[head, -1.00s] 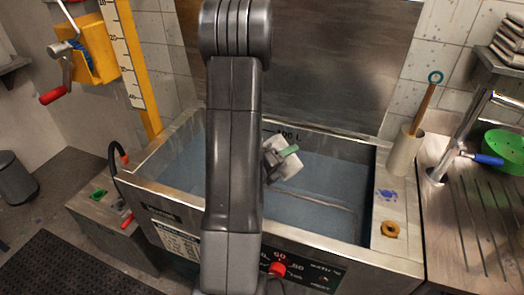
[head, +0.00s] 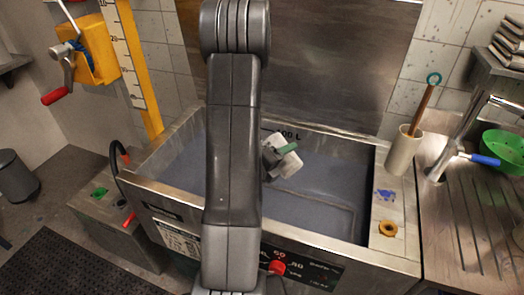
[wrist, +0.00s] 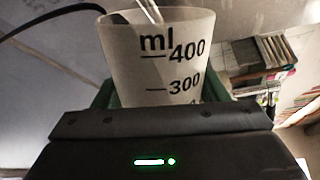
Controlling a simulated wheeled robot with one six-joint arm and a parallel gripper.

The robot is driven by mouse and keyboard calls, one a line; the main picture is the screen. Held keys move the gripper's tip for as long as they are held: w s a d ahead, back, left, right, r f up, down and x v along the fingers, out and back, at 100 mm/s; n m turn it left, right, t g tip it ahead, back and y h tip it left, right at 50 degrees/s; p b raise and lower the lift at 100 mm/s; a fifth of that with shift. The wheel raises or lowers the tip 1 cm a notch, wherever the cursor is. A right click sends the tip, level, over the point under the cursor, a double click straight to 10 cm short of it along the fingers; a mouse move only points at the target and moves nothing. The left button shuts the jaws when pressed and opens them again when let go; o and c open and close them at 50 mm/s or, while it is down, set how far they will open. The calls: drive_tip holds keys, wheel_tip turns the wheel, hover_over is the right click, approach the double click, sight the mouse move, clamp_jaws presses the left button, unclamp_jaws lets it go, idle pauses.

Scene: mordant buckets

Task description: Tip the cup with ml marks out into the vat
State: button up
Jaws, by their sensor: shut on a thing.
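The white cup with black ml marks (wrist: 165,60) fills the middle of the wrist view, its 400 and 300 lines facing the camera. In the head view the cup (head: 290,165) is small and tilted, above the vat's interior. My gripper (head: 288,150) is shut on it, with green fingers on its sides. The vat (head: 150,188) is a wide steel tank with greyish-purple liquid. My arm hides part of the vat, and I cannot see inside the cup.
A beige holder (head: 402,152) with a wooden-handled tool stands on the vat's right ledge, near a brass ring (head: 388,229). A tap with a blue lever (head: 485,160) and a green bowl (head: 503,150) are at the right. A yellow crank unit (head: 92,52) is on the left wall.

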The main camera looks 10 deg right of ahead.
drive_tip(key=shift+r+p, duration=0.2)
drive_tip(key=shift+p, duration=0.3)
drive_tip(key=shift+w+a+r+n+g+p, duration=0.3)
drive_tip(key=shift+w+r+n+p, duration=0.35)
drive_tip(key=shift+p, duration=1)
idle(0.5)
drive_tip(key=shift+w+a+r+n+g+p, duration=0.1)
drive_tip(key=shift+w+r+n+g+p, duration=0.1)
drive_tip(key=shift+n+p, duration=0.45)
drive_tip(key=shift+w+a+r+n+g+p, duration=0.1)
drive_tip(key=shift+r+n+p, duration=0.1)
drive_tip(key=shift+n+p, duration=0.35)
idle(0.7)
